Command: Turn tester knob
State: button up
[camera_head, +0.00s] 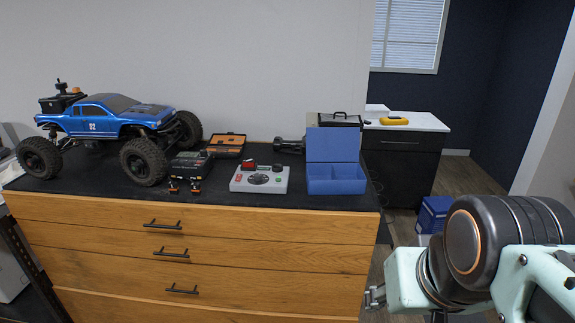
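A light grey box with controls (260,179), which looks like the tester, sits on the dark top of the wooden cabinet. It carries a red part at its back left, a dark round part in the middle and small dark parts at its back right. I cannot tell which of these is the knob. My gripper (375,297) shows only as a small metallic end at the lower right, in front of and to the right of the cabinet. It is well apart from the box, and its fingers are too small to read.
A blue crawler truck (110,118) stands at the left of the top (215,196). A dark device (190,164) and an orange-black case (227,145) lie between it and the box. An open blue case (334,172) stands right of the box. A white counter (415,121) is behind.

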aim_at(258, 177)
jog(key=i+j+u, duration=0.1)
jog(key=i, duration=0.5)
jog(key=i+j+u, duration=0.15)
jog(key=i, duration=0.45)
jog(key=i+j+u, duration=0.1)
jog(key=i+j, duration=0.1)
jog(key=i, duration=0.1)
